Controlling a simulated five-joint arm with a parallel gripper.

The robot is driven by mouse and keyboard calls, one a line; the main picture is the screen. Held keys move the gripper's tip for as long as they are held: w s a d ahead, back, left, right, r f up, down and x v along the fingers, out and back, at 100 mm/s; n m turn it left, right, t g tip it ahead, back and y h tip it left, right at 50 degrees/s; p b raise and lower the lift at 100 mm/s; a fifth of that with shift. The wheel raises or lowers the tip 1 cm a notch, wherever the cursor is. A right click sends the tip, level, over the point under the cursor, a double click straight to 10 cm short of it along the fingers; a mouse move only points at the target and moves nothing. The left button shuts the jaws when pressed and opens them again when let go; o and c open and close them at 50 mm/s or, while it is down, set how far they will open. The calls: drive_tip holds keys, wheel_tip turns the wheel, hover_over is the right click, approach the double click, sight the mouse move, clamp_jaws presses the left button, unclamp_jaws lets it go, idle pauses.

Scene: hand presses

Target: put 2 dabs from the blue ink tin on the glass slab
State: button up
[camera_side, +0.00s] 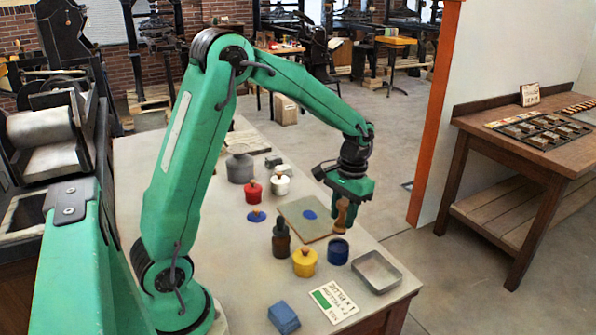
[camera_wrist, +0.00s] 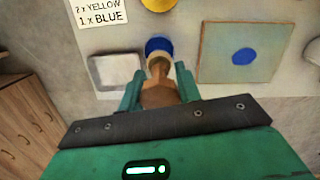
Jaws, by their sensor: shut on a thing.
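My gripper (camera_side: 343,198) is shut on a wooden-handled dabber (camera_side: 341,214), which hangs roughly upright. It also shows in the wrist view, with my gripper (camera_wrist: 159,84) around the dabber (camera_wrist: 160,92). The dabber's lower end is at or just above the open blue ink tin (camera_side: 338,252); I cannot tell whether it touches ink. The tin shows beyond the dabber in the wrist view (camera_wrist: 157,44). The glass slab (camera_side: 322,235) lies left of the tin in the side view, with one blue dab (camera_side: 309,214) on it. The slab (camera_wrist: 288,65) and dab (camera_wrist: 242,57) are right of my gripper in the wrist view.
A yellow tin (camera_side: 304,263), dark bottle (camera_side: 281,241) and metal tray (camera_side: 376,271) stand close around the blue tin. A blue lid (camera_side: 256,216), red tin (camera_side: 254,193) and white tin (camera_side: 280,186) lie further left. A printed card (camera_side: 337,301) and blue block (camera_side: 284,317) are in front.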

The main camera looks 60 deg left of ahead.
sight(341, 229)
drive_tip(key=shift+f, duration=1.85)
drive_tip(key=shift+f, duration=0.8)
idle(1.5)
drive_tip(key=shift+r, duration=3.6)
drive_tip(key=shift+w+a+f, duration=0.1)
drive_tip(key=shift+w+a, duration=0.05)
drive_tip(key=shift+a, duration=0.45)
drive_tip(key=a+f+t, duration=0.1)
drive_tip(key=a, duration=1.5)
drive_tip(key=shift+w+f+t, duration=0.15)
drive_tip(key=shift+f+t, duration=0.15)
drive_tip(key=shift+f, duration=0.1)
drive_tip(key=shift+f, duration=0.1)
